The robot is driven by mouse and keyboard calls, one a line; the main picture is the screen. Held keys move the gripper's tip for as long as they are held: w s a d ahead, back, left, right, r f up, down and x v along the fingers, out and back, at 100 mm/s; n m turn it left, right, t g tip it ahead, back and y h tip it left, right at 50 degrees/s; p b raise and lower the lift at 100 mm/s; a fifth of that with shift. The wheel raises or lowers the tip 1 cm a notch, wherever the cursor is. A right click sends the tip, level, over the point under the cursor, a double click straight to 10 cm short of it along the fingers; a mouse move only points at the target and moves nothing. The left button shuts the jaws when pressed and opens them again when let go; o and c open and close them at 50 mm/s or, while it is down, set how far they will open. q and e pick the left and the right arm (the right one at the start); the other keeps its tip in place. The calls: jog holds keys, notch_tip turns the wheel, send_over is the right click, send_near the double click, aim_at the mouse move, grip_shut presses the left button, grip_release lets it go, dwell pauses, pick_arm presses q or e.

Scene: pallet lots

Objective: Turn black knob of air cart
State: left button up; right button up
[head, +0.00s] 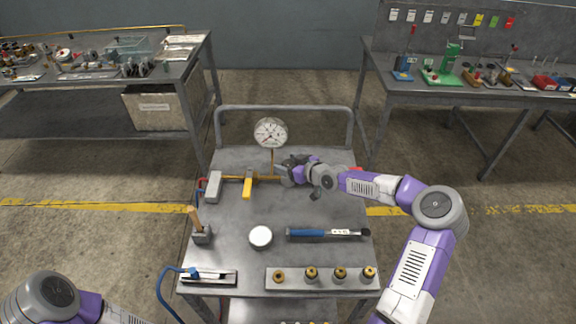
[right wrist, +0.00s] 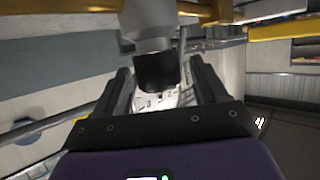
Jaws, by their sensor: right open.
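The air cart (head: 330,210) stands in the middle of the head view, with a round pressure gauge (head: 271,132) on a brass pipe at its back. My right gripper (head: 296,170) is at the pipe, just right of the gauge stem, and hides that part of the line. In the right wrist view a black knob (right wrist: 157,72) on a grey body sits between the two open fingers. Gaps show between knob and fingers, so they seem apart from it. My left arm shows at the lower left of the head view; its gripper is out of frame.
A yellow lever (head: 248,186) stands left of the gauge stem. On the cart top lie a white round lid (head: 260,237), a blue-handled wrench (head: 328,233) and a plate with several brass fittings (head: 322,285). Benches stand at the back left (head: 195,52) and right (head: 420,92).

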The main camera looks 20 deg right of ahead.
jog(key=shift+w, duration=0.1)
